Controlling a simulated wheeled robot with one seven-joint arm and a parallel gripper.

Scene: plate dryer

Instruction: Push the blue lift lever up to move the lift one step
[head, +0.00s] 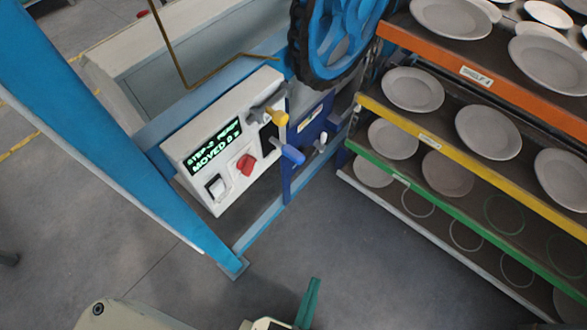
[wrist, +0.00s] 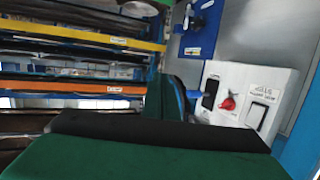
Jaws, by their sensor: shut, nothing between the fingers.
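The blue lift lever (head: 292,154) sticks out from the right side of the white control box (head: 215,185) in the head view. A yellow-ended lever (head: 277,117) is just above it. My gripper (head: 309,303) shows only partly at the bottom edge of the head view, as a green finger pointing up, well below the lever and apart from it. In the wrist view my green gripper fingers (wrist: 155,150) fill the bottom and are shut and empty.
The box has a lit display (head: 214,146), a red knob (head: 245,165) and a white switch (head: 216,187). A plate rack (head: 480,205) stands at right, a blue frame leg (head: 110,150) at left. Bare floor (head: 330,235) lies between my gripper and the box.

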